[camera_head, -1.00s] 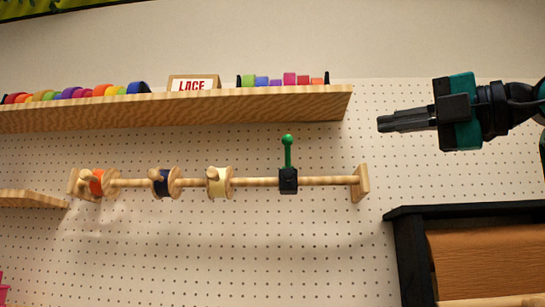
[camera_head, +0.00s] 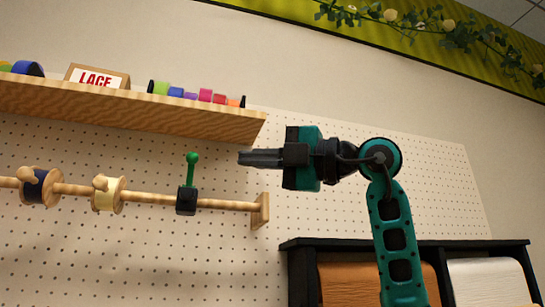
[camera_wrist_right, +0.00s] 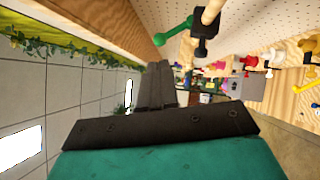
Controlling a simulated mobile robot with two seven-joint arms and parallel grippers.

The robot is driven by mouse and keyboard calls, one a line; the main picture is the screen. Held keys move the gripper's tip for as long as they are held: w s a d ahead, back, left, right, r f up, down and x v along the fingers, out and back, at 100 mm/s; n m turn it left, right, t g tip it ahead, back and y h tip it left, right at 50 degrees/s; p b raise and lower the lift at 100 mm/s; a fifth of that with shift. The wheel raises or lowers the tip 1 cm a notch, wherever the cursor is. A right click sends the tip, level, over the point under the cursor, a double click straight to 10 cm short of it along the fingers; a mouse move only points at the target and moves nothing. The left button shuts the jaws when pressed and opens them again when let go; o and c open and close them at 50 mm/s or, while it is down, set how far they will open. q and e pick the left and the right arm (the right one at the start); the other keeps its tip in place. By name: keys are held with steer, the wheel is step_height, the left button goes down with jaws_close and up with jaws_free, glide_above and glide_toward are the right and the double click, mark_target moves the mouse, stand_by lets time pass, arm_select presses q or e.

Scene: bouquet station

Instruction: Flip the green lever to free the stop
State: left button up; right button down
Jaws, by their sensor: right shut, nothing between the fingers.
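The green lever (camera_head: 191,170) stands upright on a black stop block (camera_head: 186,201), which sits on the wooden rod (camera_head: 226,205) near the rod's right end. In the right wrist view the green lever (camera_wrist_right: 172,32) shows at the top, joined to the black stop (camera_wrist_right: 206,46). My right gripper (camera_head: 242,158) is shut and empty. In the head view its fingertips point left, to the right of the lever's ball top and apart from it. My left gripper is not in view.
Ribbon spools (camera_head: 108,194) hang on the rod left of the stop. A wooden shelf (camera_head: 140,112) with a LACE sign (camera_head: 97,77) and coloured rolls runs above the lever. A black rack (camera_head: 300,272) with paper rolls stands at lower right.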

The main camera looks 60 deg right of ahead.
steer(key=p, duration=0.1)
glide_toward(191, 168)
steer(key=w+a+r, duration=0.2)
steer(key=w+r, duration=0.1)
steer(key=w, duration=0.1)
steer(key=shift+w+f, duration=0.2)
steer(key=shift+w, duration=0.25)
steer(key=shift+w, duration=0.1)
